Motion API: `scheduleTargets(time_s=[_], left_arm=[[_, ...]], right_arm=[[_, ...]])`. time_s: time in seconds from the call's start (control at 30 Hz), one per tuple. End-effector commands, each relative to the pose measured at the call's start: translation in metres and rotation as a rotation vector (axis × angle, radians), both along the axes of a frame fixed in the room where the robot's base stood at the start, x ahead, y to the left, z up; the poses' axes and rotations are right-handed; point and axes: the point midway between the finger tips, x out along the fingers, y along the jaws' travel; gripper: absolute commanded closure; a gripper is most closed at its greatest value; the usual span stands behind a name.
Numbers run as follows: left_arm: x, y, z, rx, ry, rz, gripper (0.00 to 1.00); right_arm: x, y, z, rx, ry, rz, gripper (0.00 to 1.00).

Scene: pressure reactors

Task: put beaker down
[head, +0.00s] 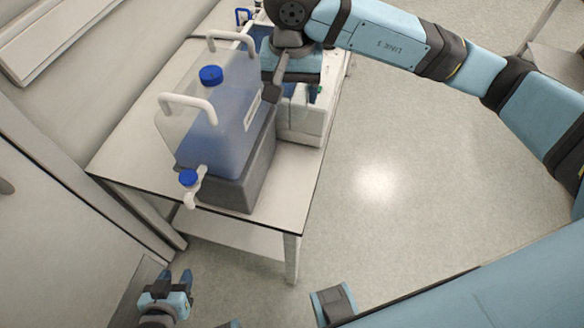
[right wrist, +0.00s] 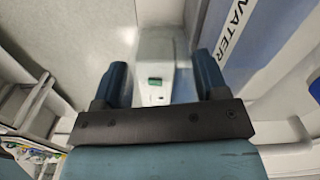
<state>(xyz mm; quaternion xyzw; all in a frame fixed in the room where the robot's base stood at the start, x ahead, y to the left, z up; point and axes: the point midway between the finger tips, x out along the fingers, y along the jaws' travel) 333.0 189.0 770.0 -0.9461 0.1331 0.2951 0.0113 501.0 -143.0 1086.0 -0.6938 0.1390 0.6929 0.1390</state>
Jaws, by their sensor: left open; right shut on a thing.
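My right gripper (head: 272,92) is over the far part of the bench, just behind a large water container, and its arm hides much of that spot. In the right wrist view its two fingers (right wrist: 161,78) stand apart, shut on the beaker. The clear beaker itself cannot be made out in either view, so its contents and whether it touches a surface cannot be told. My left gripper (head: 174,282) is open and empty, low at the bottom left of the head view, away from the bench.
The water container (head: 215,125) with blue caps stands on a grey block (head: 240,178) on the white bench (head: 135,150). A white device (head: 312,128) stands beside it; a pale unit with a green display (right wrist: 155,83) shows beyond my right fingers. Floor is clear right.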

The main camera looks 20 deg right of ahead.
Motion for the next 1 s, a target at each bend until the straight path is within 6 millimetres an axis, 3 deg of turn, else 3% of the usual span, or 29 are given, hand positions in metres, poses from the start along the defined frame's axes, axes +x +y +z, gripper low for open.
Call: scheduleTargets(time_s=[0.1,0.6,0.73,1.0], left_arm=[[0.0,-0.001,0.003,0.0,-0.003,0.0,0.57],[-0.002,0.001,0.005,0.011,-0.004,-0.006,0.57],[-0.002,0.002,0.006,0.012,-0.006,-0.007,0.57],[-0.002,0.003,0.007,0.014,-0.007,-0.006,0.57]], right_arm=[[-0.001,0.0,-0.035,-0.001,0.007,-0.002,0.58],[-0.001,0.0,-0.168,-0.002,0.005,-0.002,0.58],[-0.001,0.0,-0.191,-0.001,0.004,-0.002,0.58],[0.0,0.0,-0.212,-0.001,0.001,-0.002,0.58]])
